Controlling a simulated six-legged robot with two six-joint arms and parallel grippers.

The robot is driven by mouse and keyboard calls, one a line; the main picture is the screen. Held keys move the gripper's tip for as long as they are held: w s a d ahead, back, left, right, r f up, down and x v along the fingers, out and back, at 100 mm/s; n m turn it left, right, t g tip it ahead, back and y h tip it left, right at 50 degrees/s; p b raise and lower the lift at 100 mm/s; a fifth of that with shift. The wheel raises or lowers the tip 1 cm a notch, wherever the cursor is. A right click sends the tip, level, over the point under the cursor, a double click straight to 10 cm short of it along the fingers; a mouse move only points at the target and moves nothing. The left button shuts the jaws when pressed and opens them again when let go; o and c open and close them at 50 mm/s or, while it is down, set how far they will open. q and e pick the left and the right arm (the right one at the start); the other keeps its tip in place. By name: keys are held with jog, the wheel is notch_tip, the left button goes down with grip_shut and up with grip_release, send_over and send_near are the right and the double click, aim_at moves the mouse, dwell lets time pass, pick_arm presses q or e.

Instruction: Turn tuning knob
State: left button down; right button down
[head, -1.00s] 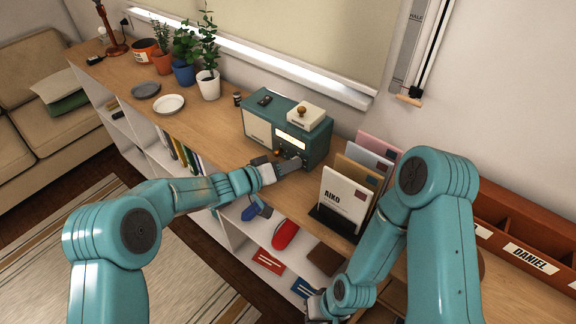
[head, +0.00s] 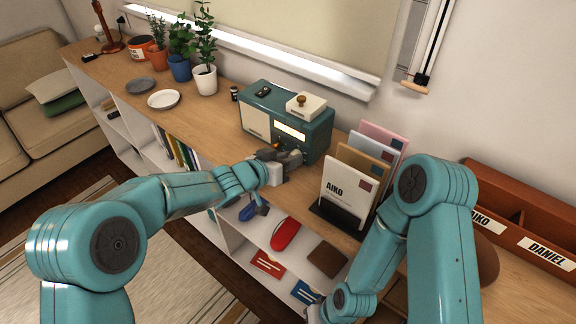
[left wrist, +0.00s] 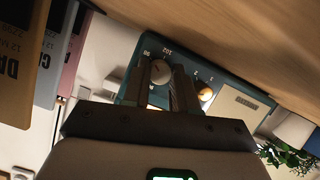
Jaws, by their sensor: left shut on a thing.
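The teal radio (head: 258,103) stands on the wooden shelf top, with a lit dial on its front. In the left wrist view the radio's face (left wrist: 128,92) shows number marks beside the round tuning knob (left wrist: 160,72). My left gripper (head: 290,155) is at the radio's front right; in the left wrist view its two dark fingers (left wrist: 163,82) are shut on the knob, one on each side. The fingers and wrist hide the knob in the head view.
A letter rack with envelopes (head: 345,196) stands right of the radio, close to my left gripper. A cream box (head: 306,104) sits on the radio. Plates (head: 164,100) and potted plants (head: 204,80) are to the left.

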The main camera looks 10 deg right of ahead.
pick_arm(q)
jog(key=shift+m+b, duration=0.3)
jog(key=shift+b, duration=0.15)
jog(key=c, duration=0.9)
grip_release()
jog(key=v, duration=1.6)
jog(key=shift+s+p, duration=0.35)
jog(key=shift+r, duration=0.1)
